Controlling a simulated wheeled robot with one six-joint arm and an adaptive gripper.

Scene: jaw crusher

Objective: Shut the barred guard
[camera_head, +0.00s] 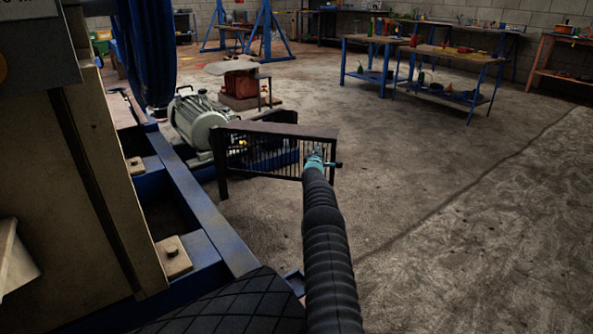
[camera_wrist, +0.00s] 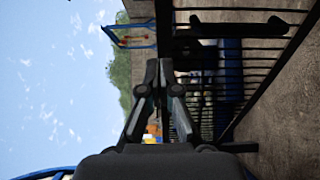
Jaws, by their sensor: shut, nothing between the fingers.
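The barred guard (camera_head: 285,129) is a dark frame with thin upright bars. In the head view it stands out to the right from the blue machine frame (camera_head: 205,215), in front of a grey motor. Its right end lies beside my gripper (camera_head: 316,155). In the wrist view the guard (camera_wrist: 166,22) fills the right half, turned on its side, with a dark bar like a handle across its bars. My gripper (camera_wrist: 159,72) has its fingers together and empty, close to the guard's edge frame. I cannot tell whether they touch it.
The grey motor (camera_head: 200,121) sits behind the guard at the left. A red machine part (camera_head: 240,84) stands beyond it. Workbenches (camera_head: 445,50) with tools are at the back right. The concrete floor (camera_head: 460,190) to the right is clear.

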